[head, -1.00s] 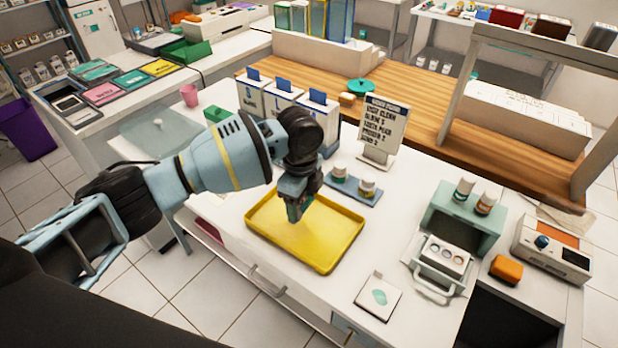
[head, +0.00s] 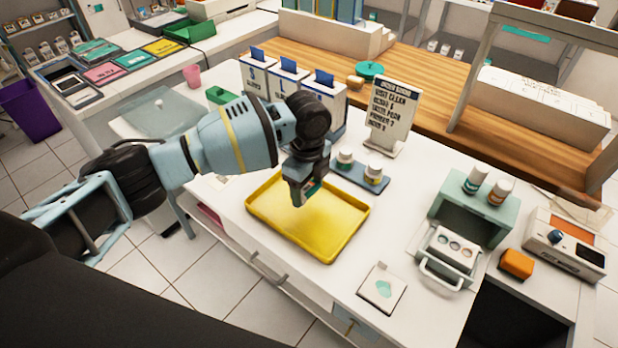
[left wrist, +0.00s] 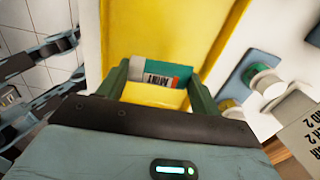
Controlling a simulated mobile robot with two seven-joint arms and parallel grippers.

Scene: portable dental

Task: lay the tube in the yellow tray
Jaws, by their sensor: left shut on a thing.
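The yellow tray (head: 283,236) lies on the white counter, and its bare floor also shows large in the left wrist view (left wrist: 175,25). My left gripper (head: 301,200) is over the tray's back part, pointing down. In the left wrist view, its two dark green fingers (left wrist: 158,90) are shut on the tube (left wrist: 160,73), which shows a teal, white and grey label with dark print. A yellow patch shows just below the label between the fingers. In the head view the tube is mostly hidden by the gripper. My right gripper is not in view.
Two small jars stand on a blue-grey mat (head: 358,181) right behind the tray. A sign (head: 391,112) and several white boxes (head: 288,88) stand further back. A white square pad (head: 382,288) and a green cabinet (head: 470,205) are to the right.

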